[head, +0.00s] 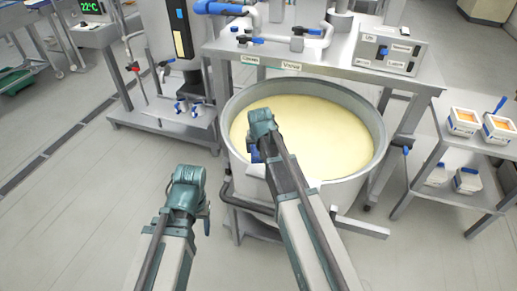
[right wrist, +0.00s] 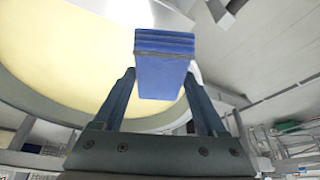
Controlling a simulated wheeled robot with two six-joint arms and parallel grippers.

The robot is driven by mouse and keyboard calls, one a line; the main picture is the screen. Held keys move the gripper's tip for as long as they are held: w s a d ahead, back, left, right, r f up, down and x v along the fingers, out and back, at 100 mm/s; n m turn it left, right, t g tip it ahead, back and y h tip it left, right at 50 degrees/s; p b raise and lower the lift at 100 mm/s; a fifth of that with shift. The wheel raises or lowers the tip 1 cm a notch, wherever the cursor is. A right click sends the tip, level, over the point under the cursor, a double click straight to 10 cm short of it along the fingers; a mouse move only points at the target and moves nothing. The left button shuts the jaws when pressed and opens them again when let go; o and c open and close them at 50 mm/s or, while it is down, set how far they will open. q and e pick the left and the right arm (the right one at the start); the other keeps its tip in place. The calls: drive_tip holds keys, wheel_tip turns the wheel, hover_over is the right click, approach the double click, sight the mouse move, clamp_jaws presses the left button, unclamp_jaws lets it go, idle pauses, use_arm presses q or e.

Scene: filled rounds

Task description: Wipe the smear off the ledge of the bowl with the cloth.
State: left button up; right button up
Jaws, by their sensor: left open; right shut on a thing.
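The bowl (head: 379,128) is a large round grey metal vessel filled with pale yellow stuff; its rim and yellow contents also fill the left of the right wrist view. My right gripper (right wrist: 160,76) is shut on a folded blue cloth (right wrist: 163,64). In the head view the blue cloth (head: 254,153) shows small beside my right wrist, over the near left part of the bowl. I cannot tell whether it touches the ledge. My left gripper (head: 204,215) is open and empty, left of the bowl, its fingers partly hidden. I cannot make out the smear.
A steel table (head: 325,66) with pipes and a control box (head: 391,50) stands behind the bowl. A side shelf (head: 462,140) at right carries several white tubs. A machine on a steel base (head: 150,115) stands at left. The floor at lower left is clear.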

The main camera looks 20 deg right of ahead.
drive_tip(key=shift+f+b, duration=0.4)
drive_tip(key=shift+f, duration=0.25)
